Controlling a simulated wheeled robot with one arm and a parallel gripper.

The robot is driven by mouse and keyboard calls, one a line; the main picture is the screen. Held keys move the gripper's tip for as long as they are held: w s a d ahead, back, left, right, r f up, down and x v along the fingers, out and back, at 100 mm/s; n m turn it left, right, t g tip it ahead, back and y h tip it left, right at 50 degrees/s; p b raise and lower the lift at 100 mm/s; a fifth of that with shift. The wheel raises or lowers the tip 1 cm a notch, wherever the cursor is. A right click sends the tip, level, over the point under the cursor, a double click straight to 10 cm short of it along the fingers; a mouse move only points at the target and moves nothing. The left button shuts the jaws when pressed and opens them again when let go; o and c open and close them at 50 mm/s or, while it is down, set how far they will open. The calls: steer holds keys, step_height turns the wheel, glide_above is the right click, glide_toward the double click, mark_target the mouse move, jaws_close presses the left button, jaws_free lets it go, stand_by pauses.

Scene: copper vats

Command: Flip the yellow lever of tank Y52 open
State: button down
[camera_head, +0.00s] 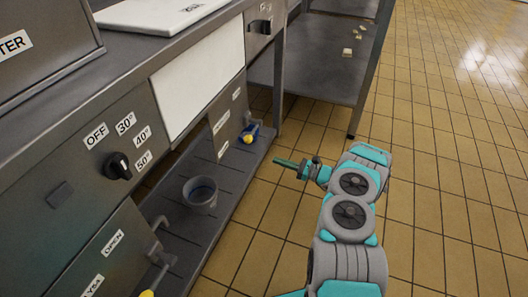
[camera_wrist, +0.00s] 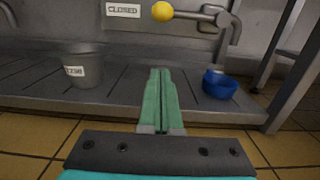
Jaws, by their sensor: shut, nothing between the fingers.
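In the wrist view a lever with a yellow ball end (camera_wrist: 162,11) sticks out to the left from a grey pipe, beside a CLOSED label (camera_wrist: 123,9). In the head view a yellow knob (camera_head: 254,128) shows low on the far vat front. Another yellow knob (camera_head: 147,293) is at the bottom edge, by the OPEN label (camera_head: 113,242) of the nearer vat. My gripper (camera_head: 278,161) is shut and empty over the floor, right of the low shelf. Its fingers (camera_wrist: 160,75) point toward the shelf, below the yellow ball.
A grey bucket (camera_head: 200,191) stands on the low slatted shelf (camera_head: 226,185); it shows at left in the wrist view (camera_wrist: 82,72). A blue bowl (camera_wrist: 219,85) sits on the shelf under the pipe. A metal table (camera_head: 305,66) stands behind. The tiled floor (camera_head: 450,190) at right is clear.

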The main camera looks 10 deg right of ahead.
mark_target(252, 133)
steer(key=w+a+r, duration=0.4)
steer(key=w+a, duration=0.2)
steer(key=a, duration=0.2)
steer(key=shift+a+r, duration=0.2)
steer(key=shift+r, duration=0.05)
stand_by(0.4)
steer(key=shift+r+m, duration=0.4)
